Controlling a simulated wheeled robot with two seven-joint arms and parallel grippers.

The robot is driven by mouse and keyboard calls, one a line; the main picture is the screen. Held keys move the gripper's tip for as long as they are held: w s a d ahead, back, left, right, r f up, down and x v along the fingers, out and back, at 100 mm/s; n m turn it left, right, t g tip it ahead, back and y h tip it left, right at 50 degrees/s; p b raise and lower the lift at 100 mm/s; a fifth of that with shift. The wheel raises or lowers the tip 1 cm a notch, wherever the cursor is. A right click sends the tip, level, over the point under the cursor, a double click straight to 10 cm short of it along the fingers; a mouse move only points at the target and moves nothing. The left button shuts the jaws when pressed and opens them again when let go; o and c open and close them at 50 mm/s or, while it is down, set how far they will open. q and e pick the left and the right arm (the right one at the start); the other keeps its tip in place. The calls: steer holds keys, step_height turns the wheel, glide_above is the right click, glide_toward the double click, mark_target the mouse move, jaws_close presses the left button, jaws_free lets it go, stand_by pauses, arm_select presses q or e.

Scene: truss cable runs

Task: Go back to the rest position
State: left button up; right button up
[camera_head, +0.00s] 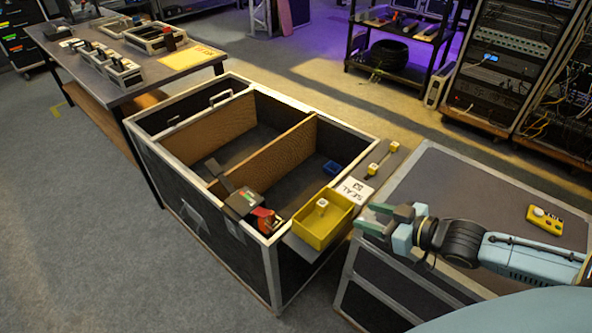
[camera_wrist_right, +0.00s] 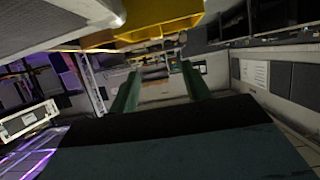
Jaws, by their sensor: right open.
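My right gripper (camera_head: 377,219) comes in from the right in the head view. It is open, with nothing seen between its green fingers. It is just right of the yellow tray (camera_head: 311,237) on the corner of the open flight case (camera_head: 151,140), apart from it as far as I can tell. In the right wrist view the two green fingers (camera_wrist_right: 160,95) stand apart, and the yellow tray (camera_wrist_right: 165,22) shows above them. A small white-topped piece (camera_head: 322,206) is in the tray. My left gripper is not in view.
A closed case (camera_head: 440,180) lies under my right arm, with a yellow device (camera_head: 545,220) on it. A white SEAL card (camera_head: 354,191) lies by the tray. A workbench (camera_head: 105,85) with several small boxes stands at back left. Equipment racks (camera_head: 505,60) stand at back right. Floor at left is clear.

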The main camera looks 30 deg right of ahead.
steer(key=s+a+f+m+g+h, duration=0.1)
steer(key=s+a+f+g+h, duration=0.15)
steer(key=s+a+g, duration=0.35)
steer(key=s+a+f+m+g+h, duration=0.1)
steer(key=s+a+g+h, duration=0.2)
steer(key=s+a, duration=0.4)
steer(key=s+f+g+p, duration=0.1)
steer(key=s+f+p, duration=0.2)
steer(key=f+p, duration=1.1)
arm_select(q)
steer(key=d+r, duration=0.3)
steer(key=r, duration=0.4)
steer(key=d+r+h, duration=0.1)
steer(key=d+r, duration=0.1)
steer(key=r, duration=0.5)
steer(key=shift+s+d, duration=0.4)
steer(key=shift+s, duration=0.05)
arm_select(e)
steer(key=s+d+f+g, duration=0.1)
steer(key=s+d+f, duration=0.2)
steer(key=s+f, duration=0.8)
steer(key=s, duration=0.4)
steer(key=shift+s+f+g, duration=0.2)
steer(key=shift+s+g, duration=0.1)
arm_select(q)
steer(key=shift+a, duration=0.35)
